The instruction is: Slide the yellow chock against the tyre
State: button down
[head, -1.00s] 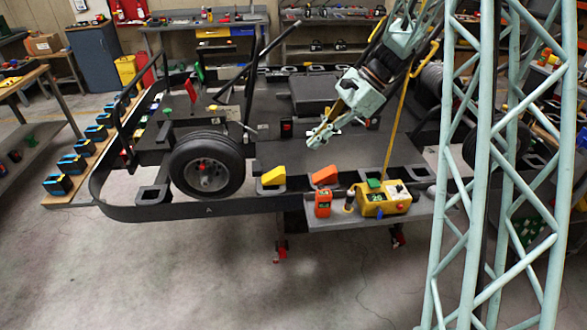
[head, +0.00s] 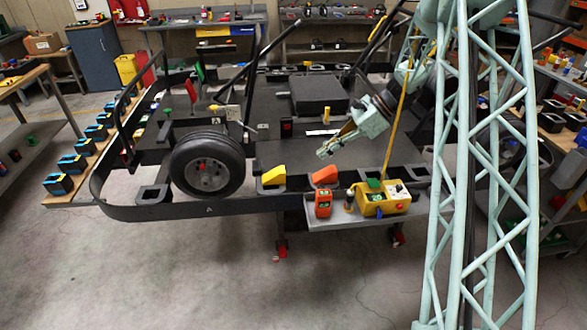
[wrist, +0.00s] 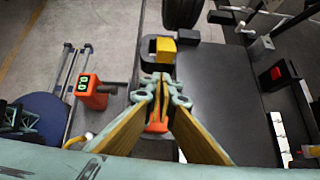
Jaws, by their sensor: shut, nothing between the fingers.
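The yellow chock (head: 273,175) sits in a dark holder on the kart stand's front rail, just right of the tyre (head: 207,164), with a gap between them. In the wrist view the yellow chock (wrist: 166,49) lies ahead of the fingertips, and the tyre (wrist: 182,12) is cut off at the top edge. My gripper (head: 325,152) is shut and empty. It is held up to the right of the yellow chock, above and behind the orange chock (head: 325,175). In the wrist view my gripper (wrist: 161,80) partly covers the orange chock (wrist: 157,122).
An orange device (head: 323,203) and a yellow control box (head: 382,198) stand on a grey shelf in front of the rail. A black block (head: 318,92) lies on the dark deck. The floor in front is clear.

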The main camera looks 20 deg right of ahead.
jog(key=shift+a+f, duration=0.1)
jog(key=a+r+b+x, duration=0.1)
jog(key=a+r+x, duration=0.1)
jog(key=x, duration=1)
jog(key=shift+w+a+f, duration=0.2)
jog(key=shift+w, duration=0.25)
dwell(0.5)
